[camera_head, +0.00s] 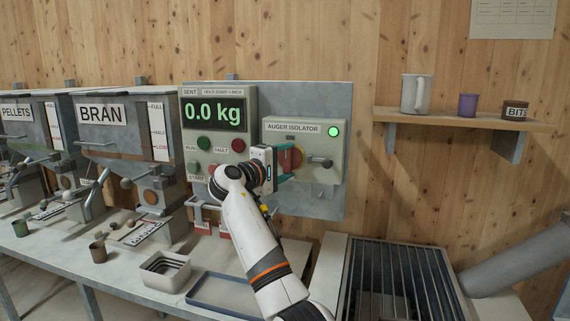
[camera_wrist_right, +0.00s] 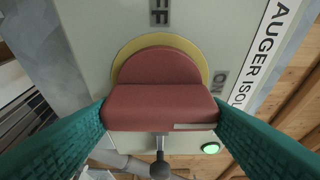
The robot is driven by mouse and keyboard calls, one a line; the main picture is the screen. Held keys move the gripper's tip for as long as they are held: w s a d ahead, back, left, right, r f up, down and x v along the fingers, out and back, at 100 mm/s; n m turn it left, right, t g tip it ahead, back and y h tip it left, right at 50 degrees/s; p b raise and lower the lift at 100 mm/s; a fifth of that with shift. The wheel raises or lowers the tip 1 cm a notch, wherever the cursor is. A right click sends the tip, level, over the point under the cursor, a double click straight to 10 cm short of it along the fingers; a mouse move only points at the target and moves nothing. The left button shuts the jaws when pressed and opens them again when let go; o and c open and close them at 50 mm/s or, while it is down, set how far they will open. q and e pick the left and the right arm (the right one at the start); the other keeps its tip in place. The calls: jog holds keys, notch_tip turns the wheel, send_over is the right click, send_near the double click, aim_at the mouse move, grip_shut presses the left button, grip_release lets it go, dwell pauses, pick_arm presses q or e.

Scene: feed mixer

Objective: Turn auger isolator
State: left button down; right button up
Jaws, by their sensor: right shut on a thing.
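The auger isolator box (camera_head: 325,137) is mounted on a grey panel, with a lit green lamp (camera_head: 333,131) at its upper right. The red isolator knob (camera_head: 296,158) is partly hidden by my right gripper (camera_head: 283,163) in the head view. In the right wrist view the red knob (camera_wrist_right: 160,106) sits on a yellow disc (camera_wrist_right: 205,62), and the teal fingers of my right gripper (camera_wrist_right: 160,112) press on both ends of its grip. OFF and ON labels show around the disc, and the green lamp (camera_wrist_right: 210,148) is lit. My left gripper is not in view.
A control box (camera_head: 218,125) reading 0.0 kg stands left of the isolator. A lever (camera_head: 320,161) sticks out right of the knob. A white bin (camera_head: 165,271) and a blue-edged tray (camera_head: 225,292) lie on the bench below.

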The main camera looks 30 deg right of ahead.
jog(key=shift+f, duration=0.15)
jog(key=o, duration=1)
jog(key=shift+a, duration=0.1)
jog(key=b+v, duration=0.2)
jog(key=v, duration=1)
